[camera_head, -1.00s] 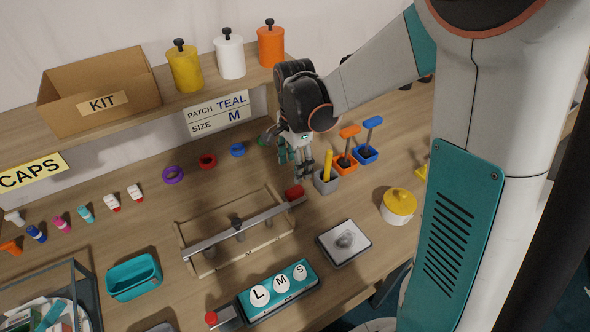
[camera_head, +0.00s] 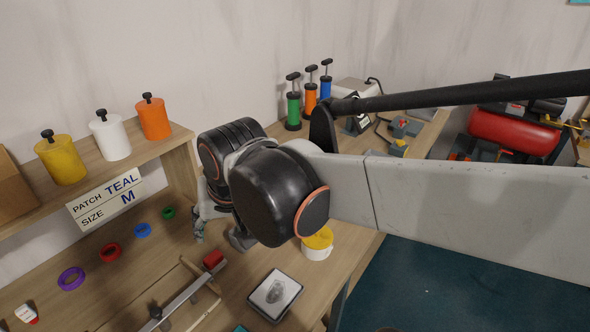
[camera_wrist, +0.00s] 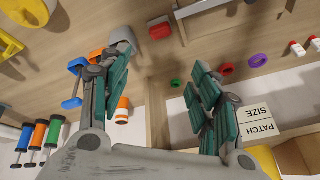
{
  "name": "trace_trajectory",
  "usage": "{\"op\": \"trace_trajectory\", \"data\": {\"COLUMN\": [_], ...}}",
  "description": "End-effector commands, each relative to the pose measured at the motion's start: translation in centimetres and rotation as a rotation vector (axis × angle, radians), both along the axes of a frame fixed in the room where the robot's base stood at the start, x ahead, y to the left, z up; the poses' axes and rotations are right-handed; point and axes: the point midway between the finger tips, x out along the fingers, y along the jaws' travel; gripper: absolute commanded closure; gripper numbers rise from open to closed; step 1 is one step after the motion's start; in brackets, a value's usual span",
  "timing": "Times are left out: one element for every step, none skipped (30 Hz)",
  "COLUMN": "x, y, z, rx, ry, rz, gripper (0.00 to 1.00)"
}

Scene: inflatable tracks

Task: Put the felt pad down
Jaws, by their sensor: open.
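My gripper (camera_wrist: 160,100) is open in the wrist view, its teal-lined fingers well apart, with nothing held between them. In the head view the gripper is mostly hidden behind my black wrist joints, above the bench near the end of the shelf. No felt pad can be made out for certain. A grey rounded patch (camera_head: 275,291) lies on a white, dark-rimmed square tray (camera_head: 291,307) on the bench, right of the long bar. I cannot tell whether this patch is the felt pad. The gripper is apart from it.
Coloured rings (camera_head: 111,252) lie along the bench below the shelf (camera_head: 97,168). A yellow-lidded pot (camera_head: 317,246) stands near the bench edge. Scoops (camera_wrist: 78,68) and a grey cup (camera_wrist: 123,36) show beside my fingers. Pumps (camera_head: 292,105) stand farther back.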

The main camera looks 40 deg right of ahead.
Motion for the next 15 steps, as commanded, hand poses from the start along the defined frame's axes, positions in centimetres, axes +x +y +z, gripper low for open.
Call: {"op": "trace_trajectory", "data": {"x": [-1.0,-1.5,-2.1,-2.5,-2.9,-3.4,-3.7,-4.0,-4.3,-4.5,-4.7,-4.9,-5.0,-5.1,-5.2], "y": [0.0,0.0,0.0,0.0,0.0,0.0,0.0,0.0,0.0,0.0,0.0,0.0,0.0,0.0,0.0], "z": [0.2,0.3,0.4,0.5,0.5,0.6,0.6,0.6,0.6,0.6,0.6,0.6,0.6,0.6,0.6], "rx": [-0.023,-0.038,-0.06,-0.075,-0.091,-0.111,-0.126,-0.139,-0.157,-0.168,-0.177,-0.189,-0.196,-0.201,-0.206], "ry": [-0.026,-0.041,-0.062,-0.076,-0.09,-0.108,-0.121,-0.132,-0.146,-0.153,-0.161,-0.17,-0.175,-0.178,-0.182], "rz": [0.048,0.078,0.119,0.148,0.176,0.21,0.234,0.256,0.282,0.3,0.314,0.33,0.34,0.349,0.355], "gripper": [0.43,0.43,0.43,0.43,0.43,0.43,0.43,0.43,0.43,0.43,0.43,0.43,0.43,0.43,0.43]}}
